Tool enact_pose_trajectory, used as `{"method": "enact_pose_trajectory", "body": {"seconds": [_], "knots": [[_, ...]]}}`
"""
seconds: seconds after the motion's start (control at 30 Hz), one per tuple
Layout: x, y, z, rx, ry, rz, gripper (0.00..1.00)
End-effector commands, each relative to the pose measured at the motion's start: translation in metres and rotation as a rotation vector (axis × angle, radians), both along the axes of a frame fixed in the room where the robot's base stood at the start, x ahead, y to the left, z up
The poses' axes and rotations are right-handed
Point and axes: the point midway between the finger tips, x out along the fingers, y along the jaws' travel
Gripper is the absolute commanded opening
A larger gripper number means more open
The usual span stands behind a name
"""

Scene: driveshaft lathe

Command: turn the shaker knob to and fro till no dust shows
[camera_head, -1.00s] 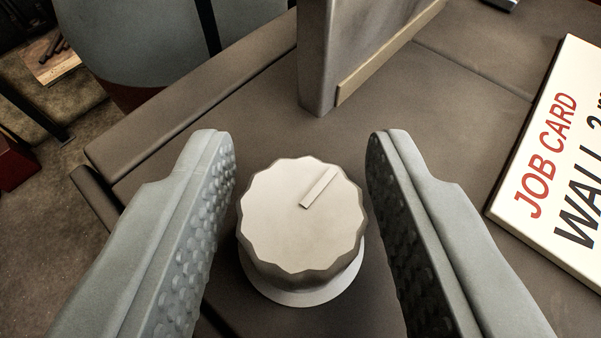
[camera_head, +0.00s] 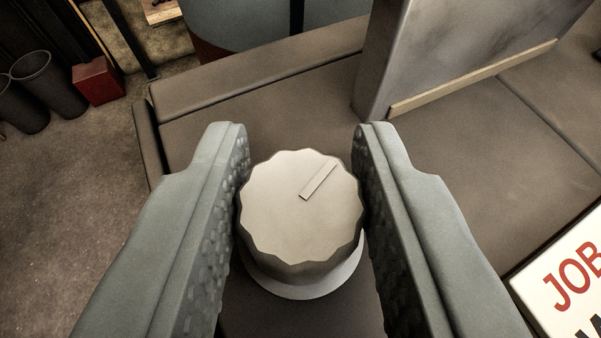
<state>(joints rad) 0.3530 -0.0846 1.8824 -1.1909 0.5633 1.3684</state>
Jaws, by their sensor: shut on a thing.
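The shaker knob (camera_head: 290,215) is a pale, scalloped round knob on a light round base, in the lower middle of the view. A raised pointer bar on its top points to the upper right. My gripper (camera_head: 301,190) has one grey, studded finger on each side of the knob, shut on it at its left and right rims. The knob sits on a brown-grey surface (camera_head: 300,105). I cannot make out any dust as such.
An upright grey plate (camera_head: 430,50) with a pale strip along its foot stands behind the knob to the right. A job card (camera_head: 570,275) lies at the lower right. Past the left edge is floor with a red box (camera_head: 98,82) and dark bins (camera_head: 38,82).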

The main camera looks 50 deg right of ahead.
Motion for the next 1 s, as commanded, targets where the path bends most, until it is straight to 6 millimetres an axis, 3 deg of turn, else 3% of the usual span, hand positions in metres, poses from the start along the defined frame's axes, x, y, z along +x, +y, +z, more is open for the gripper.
{"method": "enact_pose_trajectory", "body": {"seconds": [0.37, 0.4, 0.5, 0.83, 1.0], "knots": [[0.0, 0.0, 0.0, -0.001, -0.001, 0.014, 0.07], [0.0, 0.0, 0.0, -0.001, -0.001, 0.014, 0.38], [0.0, 0.0, 0.0, -0.001, -0.001, 0.014, 0.52], [-0.001, 0.003, 0.002, 0.0, -0.002, 0.014, 0.52], [-0.012, 0.017, 0.009, -0.002, -0.003, 0.016, 0.52]]}}
